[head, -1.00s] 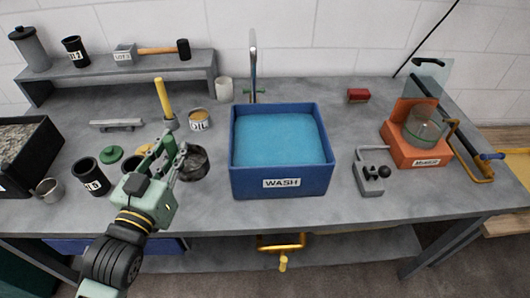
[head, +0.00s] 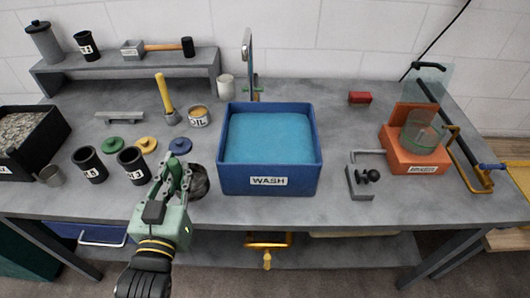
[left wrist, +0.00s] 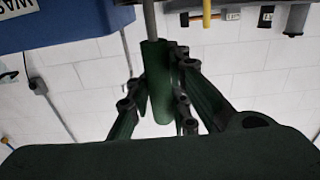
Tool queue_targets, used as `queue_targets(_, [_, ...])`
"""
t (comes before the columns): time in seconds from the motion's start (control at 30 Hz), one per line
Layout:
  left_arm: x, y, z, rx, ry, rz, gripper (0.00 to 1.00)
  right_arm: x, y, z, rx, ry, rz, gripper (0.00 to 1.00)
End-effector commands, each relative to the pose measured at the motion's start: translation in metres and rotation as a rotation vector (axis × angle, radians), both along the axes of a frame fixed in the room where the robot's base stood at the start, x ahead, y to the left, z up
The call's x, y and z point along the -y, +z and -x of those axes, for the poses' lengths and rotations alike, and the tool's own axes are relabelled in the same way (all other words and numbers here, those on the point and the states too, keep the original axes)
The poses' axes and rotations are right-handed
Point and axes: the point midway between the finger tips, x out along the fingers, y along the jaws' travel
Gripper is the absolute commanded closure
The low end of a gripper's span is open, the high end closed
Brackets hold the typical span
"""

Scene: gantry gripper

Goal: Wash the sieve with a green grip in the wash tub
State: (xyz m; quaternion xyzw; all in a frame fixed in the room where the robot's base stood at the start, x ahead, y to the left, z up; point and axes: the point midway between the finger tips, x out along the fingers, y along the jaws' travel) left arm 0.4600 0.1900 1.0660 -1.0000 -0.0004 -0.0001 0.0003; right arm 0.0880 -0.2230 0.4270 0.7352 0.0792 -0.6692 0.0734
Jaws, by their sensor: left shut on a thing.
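My left gripper (head: 176,178) is shut on the green grip (left wrist: 156,80) of the sieve in the left wrist view. A thin metal rod (left wrist: 150,18) runs from the grip out of the top of that view. In the head view a dark, round sieve bowl (head: 199,183) shows just right of my fingers, left of the tub; I cannot tell its height above the bench. The wash tub (head: 268,181) is blue, labelled WASH and full of blue water. Its corner shows in the left wrist view (left wrist: 60,22). My right gripper is not in view.
Dark cups (head: 133,166), coloured lids (head: 146,145) and an OIL pot (head: 199,117) stand left of the tub. A tap (head: 249,65) rises behind it. A grey clamp device (head: 360,180) and an orange stand (head: 413,155) are to the right.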

Motion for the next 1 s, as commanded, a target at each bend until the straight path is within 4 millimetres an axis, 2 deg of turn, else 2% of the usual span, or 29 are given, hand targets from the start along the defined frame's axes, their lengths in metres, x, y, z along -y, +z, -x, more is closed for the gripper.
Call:
queue_targets(0.23, [0.0, 0.001, 0.0, 0.002, -0.001, 0.0, 1.0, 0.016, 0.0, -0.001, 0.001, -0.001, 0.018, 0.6])
queue_targets(0.57, [0.0, -0.002, 0.004, 0.0, -0.001, 0.001, 1.0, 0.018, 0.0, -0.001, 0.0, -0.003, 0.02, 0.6])
queue_targets(0.67, [0.0, -0.012, 0.02, -0.007, 0.0, 0.002, 1.0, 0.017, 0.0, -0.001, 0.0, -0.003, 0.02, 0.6])
queue_targets(0.8, [0.0, -0.024, 0.052, -0.008, 0.0, 0.004, 1.0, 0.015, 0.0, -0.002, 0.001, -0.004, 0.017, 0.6])
queue_targets(0.9, [0.0, -0.028, 0.069, -0.004, 0.0, 0.002, 1.0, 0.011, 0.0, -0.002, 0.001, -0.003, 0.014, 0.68])
queue_targets(1.0, [0.0, -0.03, 0.079, -0.001, 0.0, 0.0, 1.0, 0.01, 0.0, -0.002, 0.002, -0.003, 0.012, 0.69])
